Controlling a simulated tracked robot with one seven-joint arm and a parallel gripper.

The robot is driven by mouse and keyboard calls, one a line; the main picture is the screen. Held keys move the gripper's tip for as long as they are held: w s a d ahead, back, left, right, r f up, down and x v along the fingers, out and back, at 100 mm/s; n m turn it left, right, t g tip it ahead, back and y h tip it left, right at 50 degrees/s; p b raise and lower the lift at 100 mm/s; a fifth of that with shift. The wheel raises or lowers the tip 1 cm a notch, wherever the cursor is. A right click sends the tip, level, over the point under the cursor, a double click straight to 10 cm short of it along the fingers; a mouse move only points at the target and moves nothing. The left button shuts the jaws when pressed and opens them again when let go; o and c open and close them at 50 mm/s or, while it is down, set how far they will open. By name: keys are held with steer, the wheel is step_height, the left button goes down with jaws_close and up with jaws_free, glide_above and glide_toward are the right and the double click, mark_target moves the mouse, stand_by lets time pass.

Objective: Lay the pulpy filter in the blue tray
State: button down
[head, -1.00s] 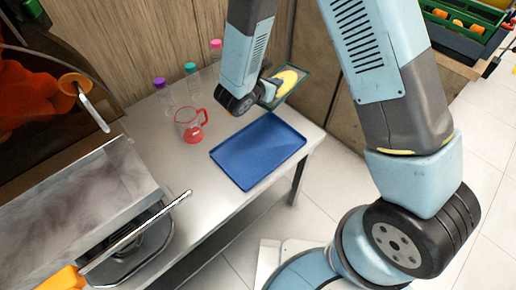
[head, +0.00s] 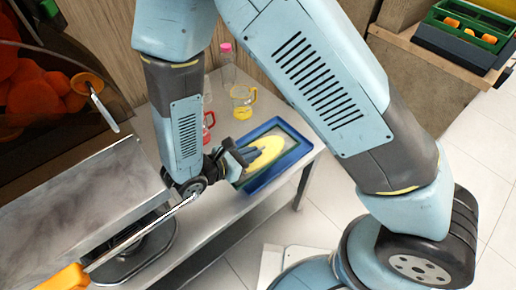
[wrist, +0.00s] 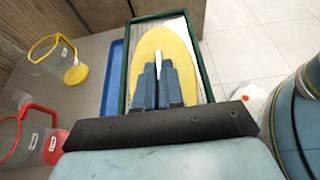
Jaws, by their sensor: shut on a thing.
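The pulpy filter (head: 266,150) is a green-framed rectangle with an oval of yellow pulp on top. In the head view it lies over the blue tray (head: 281,170), roughly lined up with it. In the wrist view the filter (wrist: 165,42) covers most of the tray, whose blue edge (wrist: 112,75) shows along the left. I cannot tell whether the filter touches the tray floor. My gripper (head: 243,157) is shut on the filter's near end, and a pale piece shows between the fingers (wrist: 158,78) in the wrist view.
A yellow-handled jug (head: 242,97) and a red-handled jug (wrist: 22,140) stand left of the tray. A pink-capped bottle (head: 227,65) is behind. The metal juicer (head: 85,205) fills the left.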

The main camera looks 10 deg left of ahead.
mark_target(253, 141)
steer(key=w+f, duration=0.1)
steer(key=w, duration=0.1)
steer(key=w+f, duration=0.1)
steer(key=w, duration=0.1)
steer(key=w+f, duration=0.1)
steer(key=w, duration=0.2)
steer(key=shift+a+f, duration=0.1)
steer(key=shift+a, duration=0.3)
steer(key=w+f, duration=0.2)
steer(key=f, duration=0.1)
steer(key=w+f, duration=0.1)
steer(key=shift+w+a+f, duration=0.2)
steer(key=shift+w+a, duration=0.05)
steer(key=shift+w+f, duration=0.4)
steer(key=shift+f, duration=0.1)
steer(key=shift+w+a+f, duration=0.1)
steer(key=shift+w+f, duration=0.1)
steer(key=shift+f, duration=1.5)
steer(key=shift+f, duration=0.15)
steer(key=c, duration=1.3)
jaws_free()
steer(key=shift+o, duration=0.2)
